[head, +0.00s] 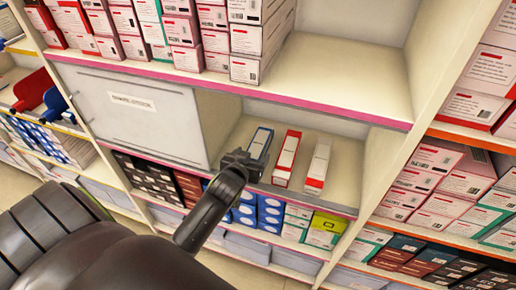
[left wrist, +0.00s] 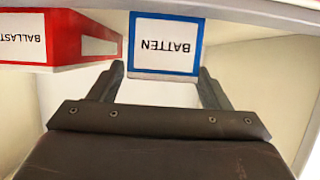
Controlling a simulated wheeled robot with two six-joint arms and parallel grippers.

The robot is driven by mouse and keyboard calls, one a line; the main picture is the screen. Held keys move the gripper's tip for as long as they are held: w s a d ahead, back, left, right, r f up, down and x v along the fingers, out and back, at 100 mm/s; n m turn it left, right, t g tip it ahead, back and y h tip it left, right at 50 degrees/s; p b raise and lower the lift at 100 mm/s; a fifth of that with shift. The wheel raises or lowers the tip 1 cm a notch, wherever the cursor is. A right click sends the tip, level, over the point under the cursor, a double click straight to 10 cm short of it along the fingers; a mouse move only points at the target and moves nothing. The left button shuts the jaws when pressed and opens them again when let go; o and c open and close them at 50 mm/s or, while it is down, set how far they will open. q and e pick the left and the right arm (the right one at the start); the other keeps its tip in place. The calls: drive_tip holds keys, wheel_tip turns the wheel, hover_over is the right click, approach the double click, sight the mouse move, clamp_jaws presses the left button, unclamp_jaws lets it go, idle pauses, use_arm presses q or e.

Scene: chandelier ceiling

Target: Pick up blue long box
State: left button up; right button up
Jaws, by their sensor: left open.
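The blue long box (head: 261,141) lies on the middle shelf, leftmost of three long boxes, its length running into the shelf. In the left wrist view its end face (left wrist: 165,45) is white with a blue border and the upside-down word BATTEN. My left gripper (head: 245,163) is at the box's near end, partly covering it in the head view. In the left wrist view the gripper (left wrist: 160,75) is open, with one fingertip near each side of the end face. I cannot tell whether either finger touches. My right gripper is not in view.
A red-and-white long box (head: 287,158), marked BALLAST in the left wrist view, lies right of the blue one. A white-and-red box (head: 317,167) lies further right. A grey panel (head: 130,113) stands left. The pink-edged shelf (head: 310,110) is above; packed cartons (head: 270,210) are below.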

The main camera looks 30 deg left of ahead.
use_arm(q)
drive_tip(key=shift+x, duration=0.8)
drive_tip(key=c, duration=1.1)
drive_tip(key=shift+c, duration=0.2)
drive_tip(key=shift+r, duration=0.1)
